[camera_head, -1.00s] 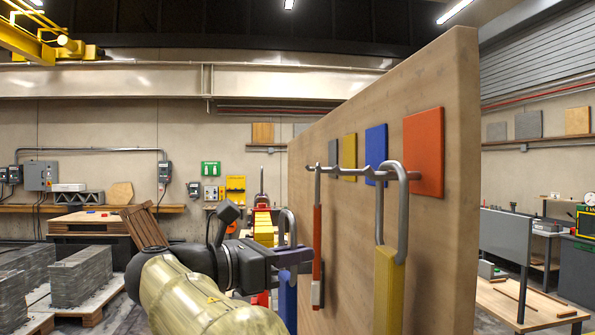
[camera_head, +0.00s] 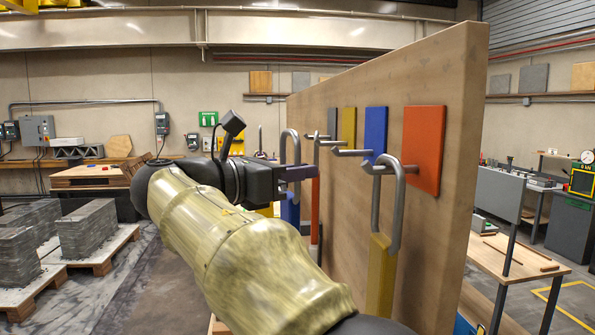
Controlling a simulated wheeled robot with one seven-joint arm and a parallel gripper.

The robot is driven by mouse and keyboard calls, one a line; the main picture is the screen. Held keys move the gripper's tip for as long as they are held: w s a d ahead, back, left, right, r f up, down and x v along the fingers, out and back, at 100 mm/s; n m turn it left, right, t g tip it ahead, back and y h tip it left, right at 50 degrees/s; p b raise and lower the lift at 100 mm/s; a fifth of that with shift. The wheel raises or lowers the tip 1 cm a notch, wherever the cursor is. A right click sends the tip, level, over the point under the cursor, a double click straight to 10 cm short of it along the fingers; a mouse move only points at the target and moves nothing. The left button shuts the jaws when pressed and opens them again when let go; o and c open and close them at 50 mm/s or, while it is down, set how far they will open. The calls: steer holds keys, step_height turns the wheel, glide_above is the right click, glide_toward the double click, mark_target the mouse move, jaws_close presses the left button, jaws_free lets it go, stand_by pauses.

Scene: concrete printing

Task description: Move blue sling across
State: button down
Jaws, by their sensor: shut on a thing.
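My gripper (camera_head: 300,172) is shut on the blue sling (camera_head: 290,210), near its grey metal loop (camera_head: 290,146). The sling hangs upright in the air, left of the wooden board, and my gripper hides part of it. A yellow sling (camera_head: 380,275) hangs by its grey loop from the nearest hook (camera_head: 378,169), in front of the red panel (camera_head: 424,150). A red sling (camera_head: 315,200) hangs farther back, partly hidden. A hook in front of the blue panel (camera_head: 376,133) looks empty.
The wooden board (camera_head: 440,250) stands upright along my right and also carries a yellow panel (camera_head: 348,127) and a grey panel (camera_head: 332,122). A workbench (camera_head: 510,265) stands beyond it. Block stacks on pallets (camera_head: 90,232) are at left.

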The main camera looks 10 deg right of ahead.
steer(key=shift+d, duration=0.15)
steer(key=d+f+b, duration=0.2)
steer(key=d+b, duration=0.4)
steer(key=d, duration=0.4)
steer(key=shift+d+f, duration=0.15)
steer(key=shift+d, duration=0.1)
stand_by(1.3)
stand_by(0.5)
steer(key=c, duration=1.5)
jaws_free()
steer(key=shift+o, duration=0.5)
steer(key=shift+a, duration=0.1)
